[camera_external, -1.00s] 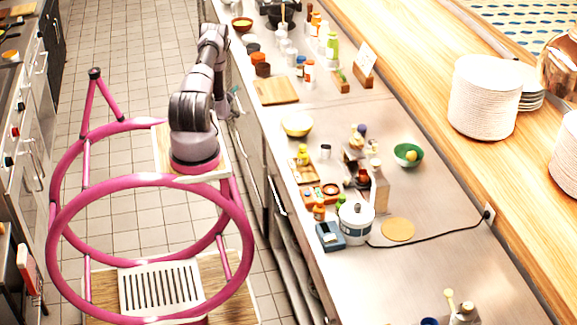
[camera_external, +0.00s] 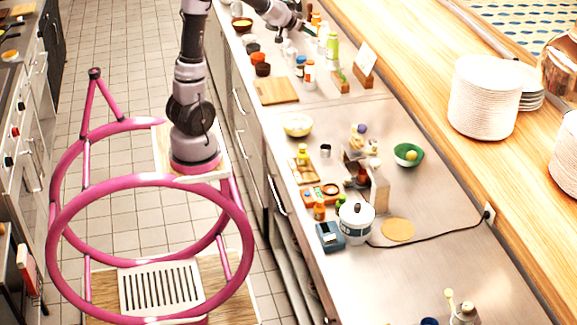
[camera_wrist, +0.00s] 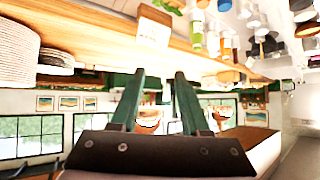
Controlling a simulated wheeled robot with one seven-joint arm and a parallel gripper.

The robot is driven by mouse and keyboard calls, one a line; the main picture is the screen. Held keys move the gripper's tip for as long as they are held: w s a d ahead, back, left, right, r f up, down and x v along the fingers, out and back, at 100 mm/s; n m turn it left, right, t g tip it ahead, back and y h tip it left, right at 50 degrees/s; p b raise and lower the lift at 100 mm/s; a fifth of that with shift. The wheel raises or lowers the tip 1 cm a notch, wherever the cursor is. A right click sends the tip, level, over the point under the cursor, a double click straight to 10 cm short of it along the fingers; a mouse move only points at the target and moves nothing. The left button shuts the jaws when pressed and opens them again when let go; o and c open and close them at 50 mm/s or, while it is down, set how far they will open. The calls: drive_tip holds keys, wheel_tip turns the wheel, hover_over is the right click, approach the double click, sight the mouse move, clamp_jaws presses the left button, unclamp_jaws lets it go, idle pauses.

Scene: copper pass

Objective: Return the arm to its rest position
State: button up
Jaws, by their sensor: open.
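My arm (camera_external: 188,85) rises from its round base on the pink-framed cart and leaves the top of the outside view. Its far end comes back into that view over the far part of the counter, above the bottles. My gripper shows in the wrist view (camera_wrist: 160,73) with two green fingers apart and nothing between them.
The steel counter (camera_external: 450,262) holds several bottles, a cutting board (camera_external: 276,91), a yellow bowl (camera_external: 297,124), a green bowl (camera_external: 408,154) and a white pot (camera_external: 356,221). Plate stacks (camera_external: 484,98) stand on the wooden ledge. The tiled floor (camera_external: 110,60) behind the cart is clear.

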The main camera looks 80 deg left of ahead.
drive_tip(key=s+d+r+m+h, duration=0.2)
drive_tip(key=s+d+r+m, duration=0.15)
drive_tip(key=d, duration=0.75)
drive_tip(key=s+d+r+m+g+h, duration=0.1)
drive_tip(key=s+d+m, duration=0.5)
drive_tip(key=s+d, duration=1.1)
drive_tip(key=shift+s+d+r+g+h, duration=0.25)
drive_tip(key=shift+s+r+h, duration=0.3)
drive_tip(key=shift+s, duration=0.65)
drive_tip(key=shift+m, duration=0.25)
